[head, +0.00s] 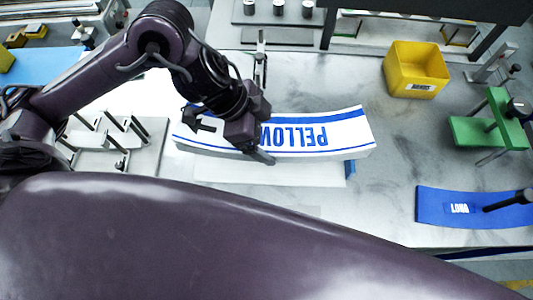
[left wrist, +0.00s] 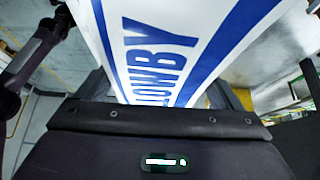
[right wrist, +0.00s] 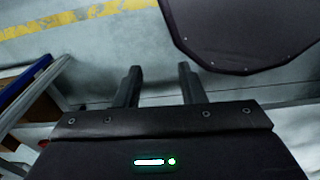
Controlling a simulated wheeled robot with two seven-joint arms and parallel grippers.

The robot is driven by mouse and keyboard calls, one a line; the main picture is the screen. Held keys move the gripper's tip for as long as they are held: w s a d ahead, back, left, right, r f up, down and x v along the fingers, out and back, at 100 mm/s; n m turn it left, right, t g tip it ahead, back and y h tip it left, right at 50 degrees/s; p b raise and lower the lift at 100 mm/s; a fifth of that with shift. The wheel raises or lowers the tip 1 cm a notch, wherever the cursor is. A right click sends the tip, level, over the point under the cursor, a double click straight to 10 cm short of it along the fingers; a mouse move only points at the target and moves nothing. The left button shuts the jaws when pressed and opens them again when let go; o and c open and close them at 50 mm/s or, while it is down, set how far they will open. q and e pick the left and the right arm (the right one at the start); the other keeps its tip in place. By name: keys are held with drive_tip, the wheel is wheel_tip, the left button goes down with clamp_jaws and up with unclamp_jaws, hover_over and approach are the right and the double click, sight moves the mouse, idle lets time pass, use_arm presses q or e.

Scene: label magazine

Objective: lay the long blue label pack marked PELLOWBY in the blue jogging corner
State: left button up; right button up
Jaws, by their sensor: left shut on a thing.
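The long label pack (head: 320,133) is white with blue stripes and blue PELLOWBY lettering, partly covered by my left gripper (head: 245,143). That gripper is shut on the pack near its middle. In the left wrist view the pack (left wrist: 150,45) runs away from between the fingers, with "OWBY" readable. The pack is over a pale block (head: 270,173) with a blue piece at its right end; I cannot tell whether they touch. A blue plate (head: 432,205) with a LONG label is at the right; I cannot tell whether it is the jogging corner. My right gripper (right wrist: 160,85) is open and empty.
A yellow bin (head: 415,68) stands at the back right. A green bracket (head: 475,132) is at the right, above the blue plate. A pale fixture with several upright pins (head: 110,150) is at the left. The grey table between pack and bin is clear.

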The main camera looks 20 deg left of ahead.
use_arm(q)
wheel_tip(320, 180, down, 9)
drive_tip(key=shift+f+b, duration=0.2)
drive_tip(key=shift+b, duration=0.65)
drive_tip(key=shift+f, duration=0.3)
use_arm(e)
drive_tip(key=shift+w+a+f, duration=0.1)
drive_tip(key=shift+a+f, duration=0.05)
drive_tip(key=shift+f, duration=0.4)
drive_tip(key=shift+a+f, duration=0.15)
drive_tip(key=shift+f, duration=0.4)
use_arm(q)
drive_tip(key=shift+f, duration=0.1)
use_arm(e)
drive_tip(key=shift+w+d, duration=0.1)
